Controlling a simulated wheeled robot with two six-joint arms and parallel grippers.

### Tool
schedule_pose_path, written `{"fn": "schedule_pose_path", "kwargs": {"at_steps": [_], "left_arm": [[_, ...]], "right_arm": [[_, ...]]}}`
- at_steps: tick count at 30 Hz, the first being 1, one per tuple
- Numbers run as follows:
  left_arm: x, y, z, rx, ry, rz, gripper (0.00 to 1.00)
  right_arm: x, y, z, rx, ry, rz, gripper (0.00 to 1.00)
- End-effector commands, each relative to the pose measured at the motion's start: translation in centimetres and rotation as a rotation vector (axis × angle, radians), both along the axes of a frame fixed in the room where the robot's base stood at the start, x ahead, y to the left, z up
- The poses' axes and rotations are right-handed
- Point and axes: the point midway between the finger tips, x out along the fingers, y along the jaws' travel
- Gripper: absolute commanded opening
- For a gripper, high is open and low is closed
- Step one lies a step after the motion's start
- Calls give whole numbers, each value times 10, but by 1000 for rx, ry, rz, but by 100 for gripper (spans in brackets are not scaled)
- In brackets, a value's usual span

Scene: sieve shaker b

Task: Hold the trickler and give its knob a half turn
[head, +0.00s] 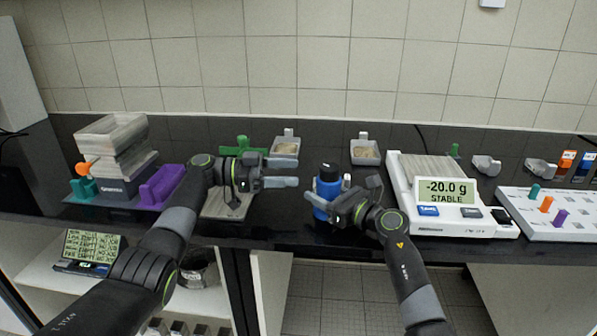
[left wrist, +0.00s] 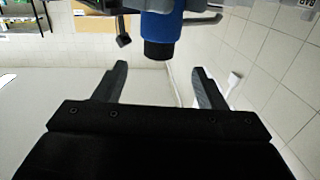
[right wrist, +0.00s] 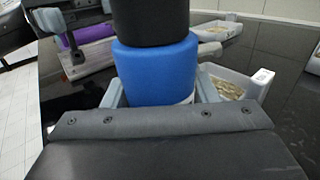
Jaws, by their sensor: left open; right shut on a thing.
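The trickler is a blue bottle (head: 327,187) with a black knob (head: 328,171), held upright at the front middle of the dark bench. My right gripper (head: 329,192) is shut on the blue body; in the right wrist view its fingers flank the blue body (right wrist: 155,70) below the black knob (right wrist: 150,18). My left gripper (head: 290,173) is open and empty just left of the trickler, its fingers pointing at it. In the left wrist view the black knob (left wrist: 158,49) lies ahead of the open fingertips (left wrist: 163,78), roughly centred and apart from them.
A balance (head: 465,227) reading -20.0 g stands to the right. Small trays of material (head: 365,152) sit behind the trickler. A sieve stack (head: 115,150) and a purple holder (head: 162,186) are at the left. A rack with coloured pegs (head: 570,228) is far right.

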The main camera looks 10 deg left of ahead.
Motion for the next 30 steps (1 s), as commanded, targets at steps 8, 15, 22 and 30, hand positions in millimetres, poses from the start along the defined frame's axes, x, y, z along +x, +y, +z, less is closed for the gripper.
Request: {"fn": "schedule_pose_path", "kwargs": {"at_steps": [8,15,22,30], "left_arm": [[-1,-13,-5,68,10,112,64],[-10,-21,-10,103,14,267,64],[-32,-22,-13,93,17,419,64],[-60,-15,-3,27,3,570,64]], "right_arm": [[0,0,0,0,0,0,14],[0,0,0,1,1,0,14],[0,0,0,1,1,0,14],[0,0,0,1,1,0,14]]}}
